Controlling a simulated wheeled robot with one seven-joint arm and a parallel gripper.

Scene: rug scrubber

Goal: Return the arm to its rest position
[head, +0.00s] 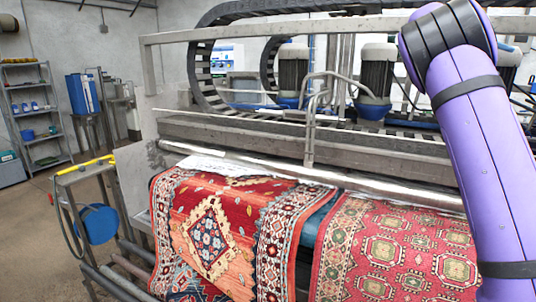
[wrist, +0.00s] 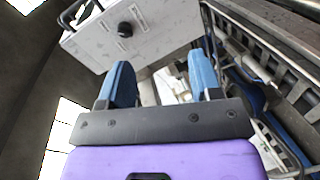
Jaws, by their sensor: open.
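My purple arm (head: 475,140) rises along the right side of the head view, in front of the rug machine. My gripper is outside the head view. In the wrist view my gripper (wrist: 160,80) shows two blue fingers standing well apart, with nothing between them. Beyond the fingertips is a pale panel (wrist: 95,38) with a black knob. I cannot tell the exact distance from the fingers to the panel.
The rug scrubber's metal frame (head: 300,150) spans the view. A red patterned rug (head: 185,225) and a second rug (head: 400,250) hang over its front. A yellow-handled frame (head: 85,168) stands at left. Shelves (head: 30,110) stand at the far left, with open floor before them.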

